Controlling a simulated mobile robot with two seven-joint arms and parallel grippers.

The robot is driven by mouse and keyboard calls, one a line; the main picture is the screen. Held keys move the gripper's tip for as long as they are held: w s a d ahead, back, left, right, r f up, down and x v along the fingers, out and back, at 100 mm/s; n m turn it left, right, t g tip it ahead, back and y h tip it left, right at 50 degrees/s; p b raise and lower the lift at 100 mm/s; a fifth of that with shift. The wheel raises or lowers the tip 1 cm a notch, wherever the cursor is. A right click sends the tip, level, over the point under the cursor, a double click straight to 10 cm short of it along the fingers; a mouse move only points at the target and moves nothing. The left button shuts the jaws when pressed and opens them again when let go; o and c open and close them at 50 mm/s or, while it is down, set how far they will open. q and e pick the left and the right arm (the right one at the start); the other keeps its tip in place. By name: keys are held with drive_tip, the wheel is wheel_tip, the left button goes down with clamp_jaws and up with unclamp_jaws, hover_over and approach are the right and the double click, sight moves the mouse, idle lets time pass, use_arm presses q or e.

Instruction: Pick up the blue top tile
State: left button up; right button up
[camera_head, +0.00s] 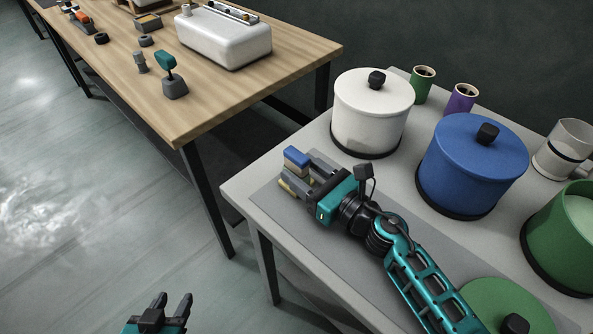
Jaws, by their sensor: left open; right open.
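The blue top tile (297,157) lies uppermost on a small stack at the left part of the grey table, with grey and yellowish layers showing below it. My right gripper (306,178) is open. It comes in from the right, low over the grey mat, and its fingertips are close to the stack. I cannot tell whether a finger touches the tile, and the gripper hides part of the stack. My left gripper (173,305) is open and empty, over the floor at the bottom of the view, well away from the tile.
On the grey table (245,184), a white lidded pot (372,112) and a blue lidded pot (470,165) stand behind my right arm. A green lid (495,300) is at the front. A wooden table (215,95) with several small objects stands at the upper left.

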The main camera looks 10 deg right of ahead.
drive_tip(key=shift+x, duration=1.1)
clamp_jaws()
